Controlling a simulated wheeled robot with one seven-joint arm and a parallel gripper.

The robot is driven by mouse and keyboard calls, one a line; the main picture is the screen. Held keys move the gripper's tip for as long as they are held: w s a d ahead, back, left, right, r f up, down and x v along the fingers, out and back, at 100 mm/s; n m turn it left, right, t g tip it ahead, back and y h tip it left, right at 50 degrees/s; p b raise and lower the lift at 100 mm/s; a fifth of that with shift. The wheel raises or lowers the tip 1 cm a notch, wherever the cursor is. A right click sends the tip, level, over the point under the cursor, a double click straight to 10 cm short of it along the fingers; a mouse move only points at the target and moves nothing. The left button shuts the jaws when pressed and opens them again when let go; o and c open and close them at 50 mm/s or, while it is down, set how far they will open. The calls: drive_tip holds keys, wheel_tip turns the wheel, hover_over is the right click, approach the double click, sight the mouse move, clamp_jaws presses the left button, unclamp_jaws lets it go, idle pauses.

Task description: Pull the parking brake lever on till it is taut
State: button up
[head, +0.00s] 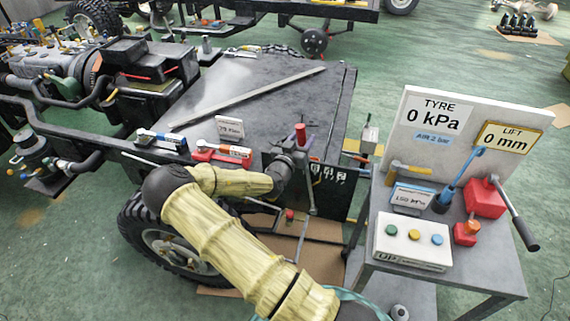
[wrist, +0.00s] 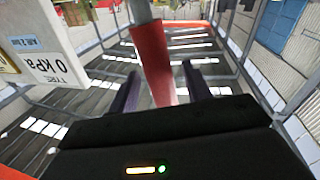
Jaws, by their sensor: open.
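The parking brake lever appears to be the upright lever with a red grip (head: 300,134) at the frame's near edge. The red grip also shows in the wrist view (wrist: 153,65), with a pale rod above it. My gripper (head: 292,156) is at this lever, just below the top of the grip in the head view. In the wrist view my gripper (wrist: 160,82) is open, one dark finger on each side of the red grip. I cannot tell whether either finger touches it. The lever's base is hidden behind my arm and gripper.
A blue-handled tool (head: 160,138) and a red-handled tool (head: 222,152) lie left of the lever. A grey cart (head: 450,258) on the right carries a button box (head: 412,240), a red jack (head: 484,198) and a display board (head: 460,128). A wheel (head: 165,245) is below my arm.

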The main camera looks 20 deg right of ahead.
drive_tip(key=b+v, duration=0.3)
drive_tip(key=v, duration=1.1)
drive_tip(key=shift+s+a, duration=0.2)
drive_tip(key=shift+s, duration=0.15)
drive_tip(key=shift+f, duration=0.1)
drive_tip(key=s+a+f+n+g+y, duration=0.1)
drive_tip(key=s+a+f+g+y, duration=0.3)
drive_tip(key=s+f+g+y, duration=0.35)
drive_tip(key=s+a+r+n+y, duration=0.1)
drive_tip(key=s+r+n+y, duration=0.1)
drive_tip(key=s+r, duration=0.1)
drive_tip(key=s+a+r+n+g+y, duration=0.1)
drive_tip(key=s+r+n+y, duration=0.1)
drive_tip(key=s+r, duration=0.1)
drive_tip(key=s+a+r+n+y, duration=0.2)
drive_tip(key=s+r+n, duration=0.1)
drive_tip(key=s+r, duration=0.1)
drive_tip(key=shift+s+r+g+y, duration=0.1)
drive_tip(key=shift+r+g+y, duration=0.15)
drive_tip(key=shift+r, duration=0.35)
